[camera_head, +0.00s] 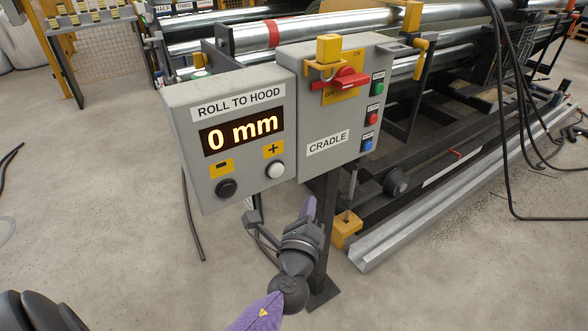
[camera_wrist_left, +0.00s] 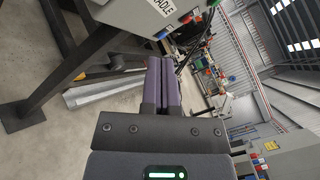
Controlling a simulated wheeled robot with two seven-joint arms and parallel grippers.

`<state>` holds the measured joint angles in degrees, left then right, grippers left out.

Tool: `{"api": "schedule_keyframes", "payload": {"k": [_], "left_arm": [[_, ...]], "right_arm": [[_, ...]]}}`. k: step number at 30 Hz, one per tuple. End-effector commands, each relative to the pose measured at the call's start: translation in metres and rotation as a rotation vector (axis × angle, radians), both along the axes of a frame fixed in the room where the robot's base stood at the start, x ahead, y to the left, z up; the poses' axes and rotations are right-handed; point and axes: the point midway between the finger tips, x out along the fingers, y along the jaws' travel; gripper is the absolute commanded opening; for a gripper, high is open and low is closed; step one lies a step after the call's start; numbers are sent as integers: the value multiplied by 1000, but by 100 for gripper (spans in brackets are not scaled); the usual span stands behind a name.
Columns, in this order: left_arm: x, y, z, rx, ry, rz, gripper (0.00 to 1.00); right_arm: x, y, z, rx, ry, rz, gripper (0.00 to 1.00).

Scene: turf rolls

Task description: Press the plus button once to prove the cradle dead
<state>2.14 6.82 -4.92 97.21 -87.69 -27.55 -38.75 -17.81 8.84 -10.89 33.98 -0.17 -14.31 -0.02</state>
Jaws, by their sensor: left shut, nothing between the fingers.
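The plus button (camera_head: 276,170) is white and round, under a yellow plus label on the grey ROLL TO HOOD box (camera_head: 190,130). The black minus button (camera_head: 227,188) is to its left. The display (camera_head: 242,131) reads 0 mm. The grey CRADLE box (camera_head: 310,115) stands to the right; its top-of-frame part shows in the left wrist view (camera_wrist_left: 128,14). My left gripper (camera_head: 310,206), with purple fingers, is shut and empty, below and right of the plus button and apart from it. Its fingers (camera_wrist_left: 171,62) are together in the wrist view. My right gripper is out of view.
The CRADLE box carries a red switch handle (camera_head: 340,80), a yellow padlock (camera_head: 328,49) and green, red and blue buttons. A dark post (camera_head: 327,240) stands beside my gripper. Metal rollers (camera_head: 240,38) lie behind. Black cables hang at right. Open floor (camera_head: 110,200) is at left.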

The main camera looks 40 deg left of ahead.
Motion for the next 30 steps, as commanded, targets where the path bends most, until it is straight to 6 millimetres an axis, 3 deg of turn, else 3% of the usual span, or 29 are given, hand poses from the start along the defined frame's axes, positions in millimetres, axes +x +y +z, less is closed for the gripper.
{"api": "schedule_keyframes", "payload": {"k": [10, 21, 30], "left_arm": [[2, 6, -1, -1, 2, 1, 0], [23, 55, -2, 0, 3, 1, 0], [33, 80, -2, -2, 3, -1, 0]], "right_arm": [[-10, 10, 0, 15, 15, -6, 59], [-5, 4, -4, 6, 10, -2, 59], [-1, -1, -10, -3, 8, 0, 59]]}}
